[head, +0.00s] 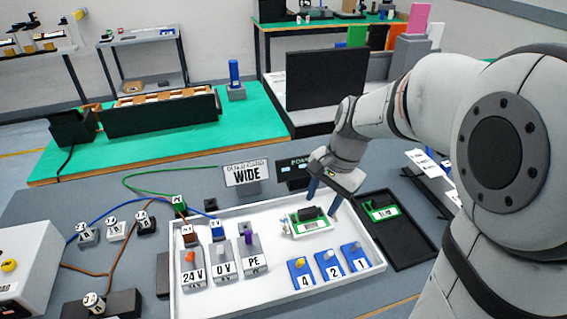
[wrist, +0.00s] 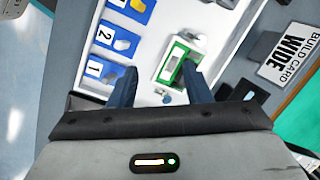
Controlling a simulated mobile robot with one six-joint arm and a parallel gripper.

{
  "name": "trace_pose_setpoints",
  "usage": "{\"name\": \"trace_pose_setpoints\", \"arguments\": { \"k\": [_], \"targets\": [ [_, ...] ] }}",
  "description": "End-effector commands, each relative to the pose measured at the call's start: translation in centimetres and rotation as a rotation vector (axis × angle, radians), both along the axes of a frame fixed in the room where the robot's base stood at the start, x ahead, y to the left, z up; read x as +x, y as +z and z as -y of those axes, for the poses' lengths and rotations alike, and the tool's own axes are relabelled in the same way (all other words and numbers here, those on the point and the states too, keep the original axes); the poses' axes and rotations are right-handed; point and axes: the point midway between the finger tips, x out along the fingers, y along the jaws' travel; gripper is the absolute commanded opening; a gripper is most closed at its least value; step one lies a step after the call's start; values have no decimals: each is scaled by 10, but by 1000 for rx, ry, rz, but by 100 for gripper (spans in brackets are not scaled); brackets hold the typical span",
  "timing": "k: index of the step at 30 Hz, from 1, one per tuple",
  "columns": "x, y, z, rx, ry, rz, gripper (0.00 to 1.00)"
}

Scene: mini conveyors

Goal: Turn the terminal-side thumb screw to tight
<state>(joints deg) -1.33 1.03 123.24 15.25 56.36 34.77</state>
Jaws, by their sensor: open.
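A green and white module (head: 309,222) with a dark block on top sits in the white tray (head: 377,266). It also shows in the wrist view (wrist: 166,72). A small round grey knob (wrist: 167,98) lies close by its near end in the wrist view, and a pale rounded part (wrist: 200,38) shows at its far right. I cannot tell which is the terminal-side thumb screw, or how tight either is. My gripper (head: 322,199) is open and empty, pointing down just behind the module. Its blue fingers (wrist: 160,72) stand apart on either side of the module in the wrist view.
Terminal blocks labelled 24 V (head: 193,277), 0 V (head: 224,269) and PE (head: 254,262) stand at the tray's left. Blue numbered holders (head: 302,279) stand in front. A black tray (head: 408,238) with a green board is at right. The WIDE build card (head: 247,175) stands behind.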

Motion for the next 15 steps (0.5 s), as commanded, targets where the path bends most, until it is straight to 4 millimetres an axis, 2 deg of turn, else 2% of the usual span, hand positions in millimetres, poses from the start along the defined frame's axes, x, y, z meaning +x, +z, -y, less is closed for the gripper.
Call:
{"name": "trace_pose_setpoints", "arguments": {
  "k": [3, 6, 10, 15],
  "targets": [
    [31, -23, -17, 47, -158, -95, 44],
    [51, -39, -29, 77, -273, -166, 44],
    [69, -55, -40, 100, -384, -232, 44],
    [78, -66, -47, 112, -447, -272, 44]
  ]
}}
